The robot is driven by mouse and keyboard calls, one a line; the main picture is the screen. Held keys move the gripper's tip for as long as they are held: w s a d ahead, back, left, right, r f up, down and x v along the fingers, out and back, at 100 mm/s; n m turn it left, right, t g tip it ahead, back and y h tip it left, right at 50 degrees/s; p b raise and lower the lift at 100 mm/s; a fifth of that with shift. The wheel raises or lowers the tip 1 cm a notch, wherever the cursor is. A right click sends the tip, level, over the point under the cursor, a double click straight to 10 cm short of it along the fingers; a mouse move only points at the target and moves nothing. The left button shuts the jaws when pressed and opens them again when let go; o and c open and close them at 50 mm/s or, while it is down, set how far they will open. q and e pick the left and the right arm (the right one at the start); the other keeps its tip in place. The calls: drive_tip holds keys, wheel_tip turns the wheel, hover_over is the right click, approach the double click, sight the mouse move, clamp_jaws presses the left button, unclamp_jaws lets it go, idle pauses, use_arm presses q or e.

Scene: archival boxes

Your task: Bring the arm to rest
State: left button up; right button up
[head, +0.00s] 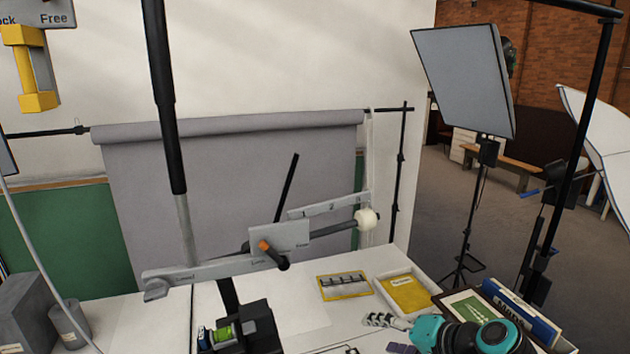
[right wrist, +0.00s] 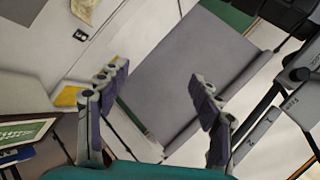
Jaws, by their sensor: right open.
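A grey jointed arm (head: 215,268) stands across the middle of the head view, on a dark upright post (head: 160,90). It tilts, its right end higher than its left. A plate (head: 280,236) at its joint carries small lettering and a dark lever with an orange end (head: 264,246). A white round knob (head: 366,218) sits at the right end. My right gripper (head: 385,333) is low in the head view, below and right of the knob and apart from it. In the right wrist view my right gripper (right wrist: 158,80) is open, with nothing between the fingers. My left gripper is out of view.
On the white table, a yellow-framed item (head: 344,285), a tray with a yellow folder (head: 407,292) and a framed green picture (head: 473,308) lie near my right gripper. A black device (head: 240,330) is at front centre. Softbox stands (head: 465,80) are at right.

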use_arm(q)
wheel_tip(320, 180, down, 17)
drive_tip(key=b, duration=1.4)
use_arm(e)
drive_tip(key=s+d+f+n+h, duration=0.1)
drive_tip(key=s+f, duration=0.3)
drive_tip(key=f, duration=0.5)
drive_tip(key=s+d+f+n+g+h, duration=0.1)
drive_tip(key=s+f+n+h, duration=0.2)
drive_tip(key=f, duration=0.7)
drive_tip(key=s+f+n+h, duration=0.2)
drive_tip(key=s+f, duration=0.5)
drive_tip(key=f, duration=0.3)
drive_tip(key=shift+d+h, duration=0.4)
